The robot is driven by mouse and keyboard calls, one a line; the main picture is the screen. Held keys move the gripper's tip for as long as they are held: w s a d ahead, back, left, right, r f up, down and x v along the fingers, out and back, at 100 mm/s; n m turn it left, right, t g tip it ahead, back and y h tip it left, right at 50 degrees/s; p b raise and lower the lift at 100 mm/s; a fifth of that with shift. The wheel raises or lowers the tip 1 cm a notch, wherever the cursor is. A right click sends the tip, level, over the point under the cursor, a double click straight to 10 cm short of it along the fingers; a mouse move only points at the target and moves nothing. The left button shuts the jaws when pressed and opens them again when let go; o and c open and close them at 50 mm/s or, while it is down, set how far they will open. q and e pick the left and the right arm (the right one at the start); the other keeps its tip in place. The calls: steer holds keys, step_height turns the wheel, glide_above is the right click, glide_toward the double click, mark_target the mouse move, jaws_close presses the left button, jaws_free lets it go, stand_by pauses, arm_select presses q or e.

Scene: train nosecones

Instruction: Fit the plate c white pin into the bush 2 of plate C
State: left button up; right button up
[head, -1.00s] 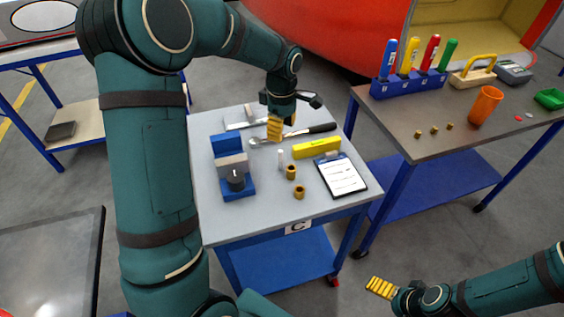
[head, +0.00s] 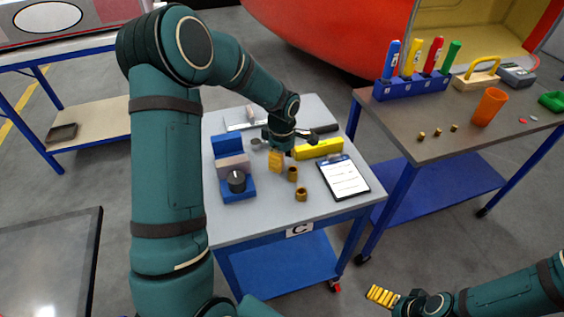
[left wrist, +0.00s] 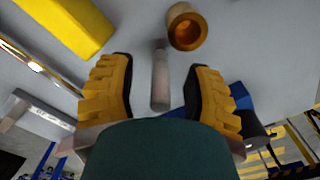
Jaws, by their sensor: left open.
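The white pin (left wrist: 160,78) shows in the left wrist view as a slim pale grey-white rod between the two finger pads; contact is not visible. My left gripper (left wrist: 157,90) is open around it. In the head view my left gripper (head: 276,161) points down low over the table marked C (head: 235,212) and hides the pin. Two brass bushes, one farther (head: 292,174) and one nearer (head: 301,195), stand just right of the gripper. One bush (left wrist: 187,27) shows beyond the pin in the left wrist view. I cannot tell which is bush 2. My right gripper (head: 382,296) is away from the tables, its opening unclear.
A blue holder (head: 240,194) with a grey block and black cylinder stands left of my left gripper. A yellow box (head: 318,148) and a clipboard (head: 344,179) lie to its right. Tools lie behind. The table's front strip is clear. Another table (head: 450,152) stands right.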

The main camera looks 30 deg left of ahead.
arm_select(q)
jaws_close()
steer(key=shift+r, duration=0.1)
